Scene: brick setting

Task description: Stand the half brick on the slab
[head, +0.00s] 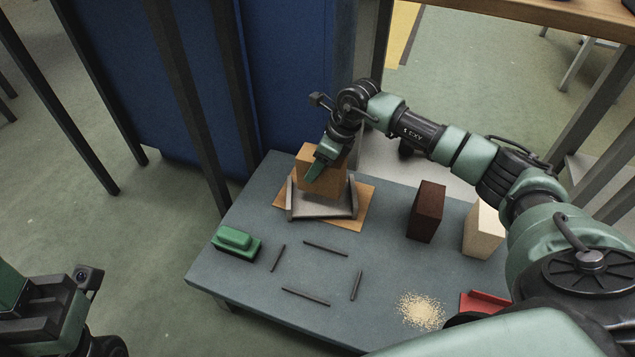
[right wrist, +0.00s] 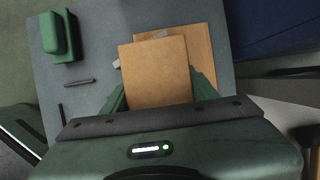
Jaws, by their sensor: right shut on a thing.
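An orange-tan block (head: 322,184), which looks like the half brick, is between the fingers of my right gripper (head: 327,166). In the right wrist view the fingers lie on both sides of the block (right wrist: 155,72). The block is over a grey holder with raised side walls (head: 325,212). I cannot tell whether its underside touches the holder. The holder stands on a flat wooden board (head: 364,205), perhaps the slab, which also shows in the right wrist view (right wrist: 202,45). My left gripper (head: 45,325) is at the lower left, off the table, its fingers unclear.
A dark brown brick (head: 427,212) and a cream brick (head: 484,232) stand to the right on the grey table (head: 385,265). A green block-like tool (head: 236,242) lies at left. Thin dark strips (head: 306,297) outline a clear rectangle. Grit (head: 421,311) and a red object (head: 485,302) are at front right.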

